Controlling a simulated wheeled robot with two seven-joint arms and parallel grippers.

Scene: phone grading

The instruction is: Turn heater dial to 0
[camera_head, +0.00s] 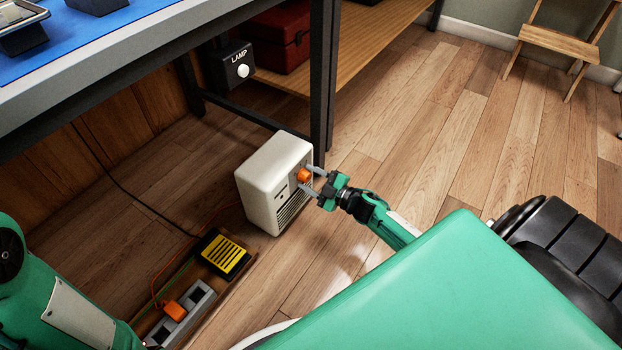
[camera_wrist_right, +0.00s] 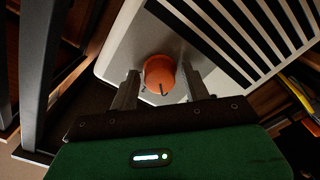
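A cream heater (camera_head: 267,178) stands on the floor beside a dark table leg. Its orange dial (camera_head: 304,174) is on the front face, above the dark grille slats. The dial also shows in the right wrist view (camera_wrist_right: 160,73), with a small dark mark on or by its lower edge. My right gripper (camera_head: 311,182) is at the dial, its two fingers apart, one on each side of it. In the wrist view the fingers (camera_wrist_right: 158,90) show gaps to the dial, so I see no grip on it. The dial's setting is not readable. My left gripper is out of view; only green arm parts show at lower left.
A black and yellow pedal (camera_head: 223,254) and a power strip (camera_head: 187,312) with an orange plug lie left of the heater. A wooden stool (camera_head: 560,40) stands far right. Floor between is clear.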

